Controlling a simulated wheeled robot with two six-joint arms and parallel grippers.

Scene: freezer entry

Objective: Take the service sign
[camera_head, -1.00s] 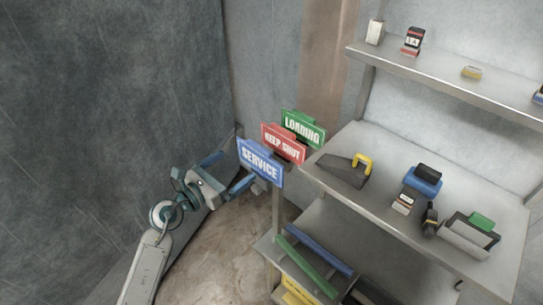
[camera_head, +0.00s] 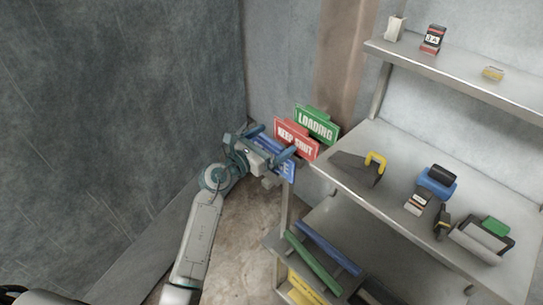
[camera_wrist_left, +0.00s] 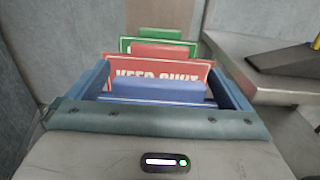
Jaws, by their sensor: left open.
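The blue service sign (camera_head: 288,171) hangs at the left end of the shelf unit, in front of the other signs. My left gripper (camera_head: 271,142) is in front of it and hides most of its lettering. In the left wrist view the top of the blue sign (camera_wrist_left: 160,92) lies between the two blue fingers of the gripper (camera_wrist_left: 166,82), which are open with a gap on each side. Whether a finger touches the sign cannot be told. The right gripper is not in view.
The red keep shut sign (camera_head: 297,138) and the green loading sign (camera_head: 316,123) hang close behind the blue one. The shelf (camera_head: 400,205) to the right holds several tools and boxes. A grey wall (camera_head: 110,110) stands on the left.

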